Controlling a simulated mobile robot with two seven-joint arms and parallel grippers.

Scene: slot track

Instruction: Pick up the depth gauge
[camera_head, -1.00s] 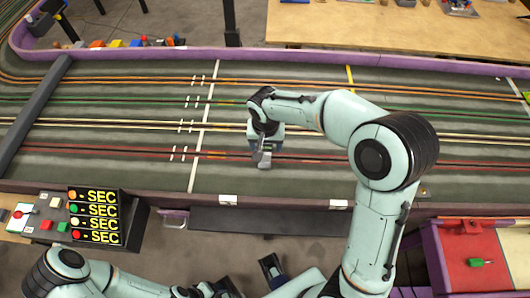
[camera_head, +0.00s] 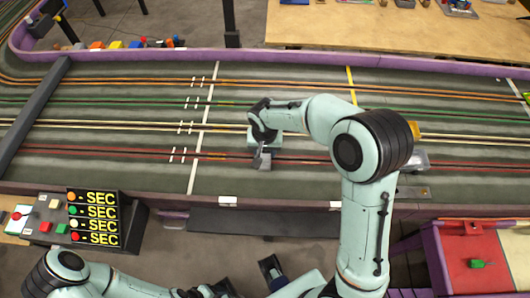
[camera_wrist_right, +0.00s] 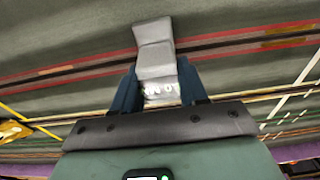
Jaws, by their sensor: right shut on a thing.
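The depth gauge (camera_wrist_right: 156,55) is a small grey block-like piece with a lettered lower section. In the right wrist view it sits between the two dark blue fingers of my right gripper (camera_wrist_right: 158,88), which is shut on it. In the head view the gauge (camera_head: 264,161) shows as a small grey shape below my right gripper (camera_head: 262,150), over the red lane. I cannot tell whether it touches the track. My left gripper (camera_head: 251,276) is at the bottom edge, partly cut off, its dark fingers spread and empty.
The slot track (camera_head: 100,125) fills the middle, with purple rails. A grey bar (camera_head: 38,110) crosses its left side. Yellow (camera_head: 414,129) and silver (camera_head: 414,160) items lie right of my arm. A timer box (camera_head: 95,217) is front left, a purple-rimmed crate (camera_head: 437,255) front right.

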